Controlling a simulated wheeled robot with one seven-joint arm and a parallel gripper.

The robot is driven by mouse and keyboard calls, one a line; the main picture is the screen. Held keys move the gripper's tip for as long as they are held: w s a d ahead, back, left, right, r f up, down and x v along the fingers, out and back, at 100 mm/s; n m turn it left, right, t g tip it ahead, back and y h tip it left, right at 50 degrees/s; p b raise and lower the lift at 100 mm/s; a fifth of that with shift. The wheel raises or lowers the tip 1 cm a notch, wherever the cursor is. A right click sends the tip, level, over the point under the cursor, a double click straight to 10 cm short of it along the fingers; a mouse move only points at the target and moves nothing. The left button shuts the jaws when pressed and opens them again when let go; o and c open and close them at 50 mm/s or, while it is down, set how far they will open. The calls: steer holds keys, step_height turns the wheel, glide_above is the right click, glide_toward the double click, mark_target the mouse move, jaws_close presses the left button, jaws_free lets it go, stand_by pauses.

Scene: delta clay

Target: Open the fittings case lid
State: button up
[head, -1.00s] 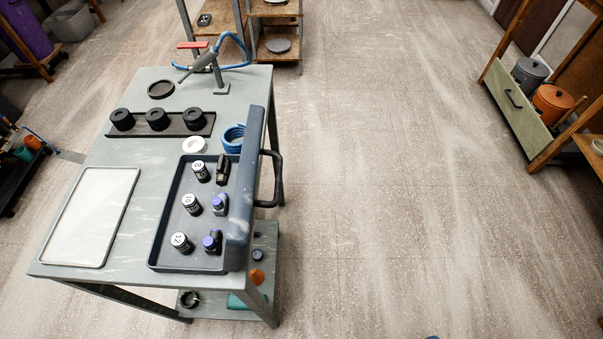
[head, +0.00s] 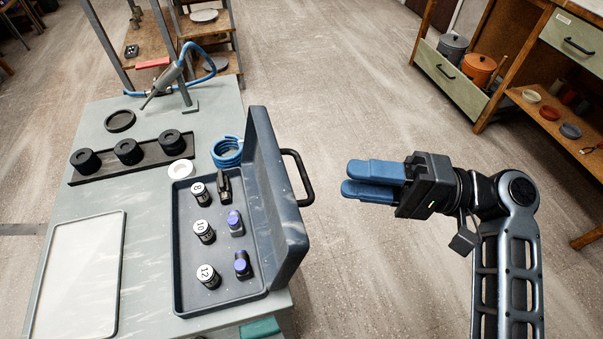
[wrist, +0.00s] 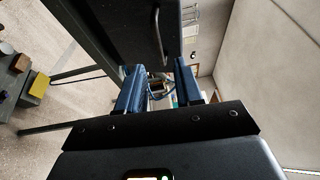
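The fittings case (head: 180,262) is a dark blue-grey tray on the table's right edge. Its lid (head: 281,200) stands up along the right side, so the inside is uncovered. A black handle (head: 305,178) sticks out from the lid's outer face. Several numbered canisters and dark fittings stand inside. My gripper (head: 358,180) is right of the lid and apart from it, with its blue fingers pointing left toward the handle. In the wrist view the fingers (wrist: 160,90) are spread with nothing between them. Beyond them is a dark panel with a bar handle, apparently the lid.
The table (head: 140,215) also holds a white-topped panel (head: 80,275), a black rack with round black pieces (head: 128,151), a blue coil (head: 227,152) and a hose stand (head: 187,98). Shelves stand at the back and right. The floor (head: 345,80) between is clear.

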steer(key=a, duration=0.7)
steer(key=shift+w+r+p, duration=0.2)
steer(key=shift+w+p, duration=0.15)
steer(key=shift+w, duration=0.05)
jaws_close()
stand_by(1.0)
